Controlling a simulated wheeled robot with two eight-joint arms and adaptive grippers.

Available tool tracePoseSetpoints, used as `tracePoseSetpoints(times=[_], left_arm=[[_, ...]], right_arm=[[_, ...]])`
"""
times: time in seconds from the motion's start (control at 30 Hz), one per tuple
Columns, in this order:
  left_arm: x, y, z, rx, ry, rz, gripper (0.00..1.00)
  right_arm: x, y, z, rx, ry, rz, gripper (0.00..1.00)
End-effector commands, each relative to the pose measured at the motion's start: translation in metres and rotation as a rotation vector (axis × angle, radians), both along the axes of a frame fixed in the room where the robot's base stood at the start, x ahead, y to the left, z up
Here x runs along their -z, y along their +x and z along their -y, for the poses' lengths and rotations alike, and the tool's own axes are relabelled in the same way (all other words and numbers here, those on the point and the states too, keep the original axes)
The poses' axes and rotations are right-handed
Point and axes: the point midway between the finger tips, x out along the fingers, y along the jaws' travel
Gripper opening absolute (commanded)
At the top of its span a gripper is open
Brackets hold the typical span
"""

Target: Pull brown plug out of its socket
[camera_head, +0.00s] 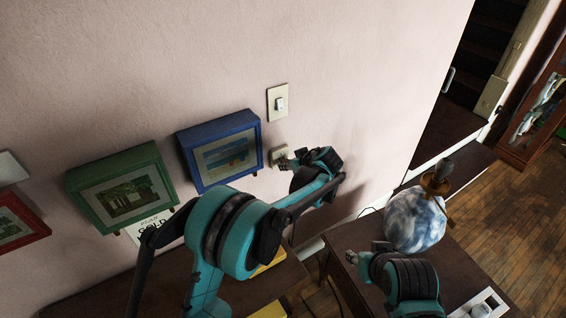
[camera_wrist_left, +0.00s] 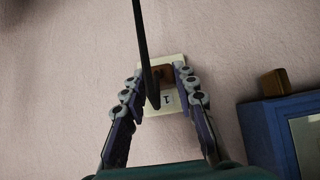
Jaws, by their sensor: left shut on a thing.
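The brown plug (camera_wrist_left: 163,72) is at the pale socket plate (camera_wrist_left: 176,107), which carries a label reading "1", in the left wrist view. A dark cord (camera_wrist_left: 142,45) crosses in front of the plug. My left gripper (camera_wrist_left: 158,78) is shut on the plug, with a finger on each side; the exact contact is partly hidden. In the head view the socket plate (camera_head: 279,153) is on the wall behind my left gripper (camera_head: 287,163), and the plug is too small to make out. My right gripper (camera_head: 351,257) is over the right table; its finger gap is unclear.
A light switch (camera_head: 279,103) is above the socket. A blue framed box (camera_head: 222,150) and a green one (camera_head: 122,187) are to its left. A marbled globe-like object (camera_head: 413,222) stands on the dark table (camera_head: 345,237), near my right arm. A doorway is at right.

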Motion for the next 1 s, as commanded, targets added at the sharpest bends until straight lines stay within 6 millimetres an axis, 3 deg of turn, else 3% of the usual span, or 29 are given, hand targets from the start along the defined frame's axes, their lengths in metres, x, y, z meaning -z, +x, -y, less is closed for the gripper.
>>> tracePoseSetpoints(times=[0.6, 1.0], left_arm=[[0.000, -0.032, 0.021, 0.000, 0.000, 0.000, 0.00], [0.002, -0.035, 0.019, -0.008, -0.004, -0.006, 0.00]], right_arm=[[0.003, 0.000, 0.000, 0.000, 0.000, 0.000, 0.40], [0.004, 0.000, 0.000, 0.000, 0.000, 0.000, 0.40]])
